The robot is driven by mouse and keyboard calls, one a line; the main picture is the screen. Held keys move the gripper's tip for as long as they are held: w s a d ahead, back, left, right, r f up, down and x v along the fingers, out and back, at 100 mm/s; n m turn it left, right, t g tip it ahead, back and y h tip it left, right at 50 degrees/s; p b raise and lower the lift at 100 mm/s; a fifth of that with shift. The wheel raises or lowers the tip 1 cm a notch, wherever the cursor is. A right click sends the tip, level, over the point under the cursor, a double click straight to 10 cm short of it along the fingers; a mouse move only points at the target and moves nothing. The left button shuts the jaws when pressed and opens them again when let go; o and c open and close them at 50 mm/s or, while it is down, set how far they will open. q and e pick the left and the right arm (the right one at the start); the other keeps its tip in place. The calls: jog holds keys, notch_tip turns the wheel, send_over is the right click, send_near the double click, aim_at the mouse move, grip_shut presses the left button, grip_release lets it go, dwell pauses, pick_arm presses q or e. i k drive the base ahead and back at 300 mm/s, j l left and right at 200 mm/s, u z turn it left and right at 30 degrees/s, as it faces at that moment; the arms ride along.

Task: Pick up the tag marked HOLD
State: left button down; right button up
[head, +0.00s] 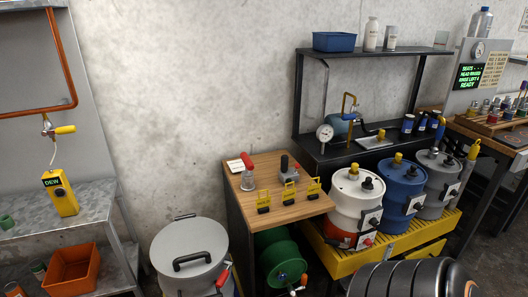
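Three small yellow tags stand in black holders in a row near the front edge of a wooden-topped stand: a left tag (264,196), a middle tag (289,187) and a right tag (314,184). Their lettering is too small to read, so I cannot tell which is marked HOLD. The wooden top (274,212) is bare in front of them. Neither of my grippers shows in the head view.
Behind the tags stand a red-handled tool (248,172) and a dark-handled clamp (287,167). White (352,190), blue (400,184) and grey (437,170) drums stand on a yellow pallet to the right. A lidded grey drum (190,250) stands at left.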

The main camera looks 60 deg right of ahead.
aim_at(262, 204)
jog(key=i+l, duration=0.1)
jog(key=l, duration=0.8)
jog(key=l+u, duration=0.1)
jog(key=l, duration=0.85)
jog(key=i, duration=0.05)
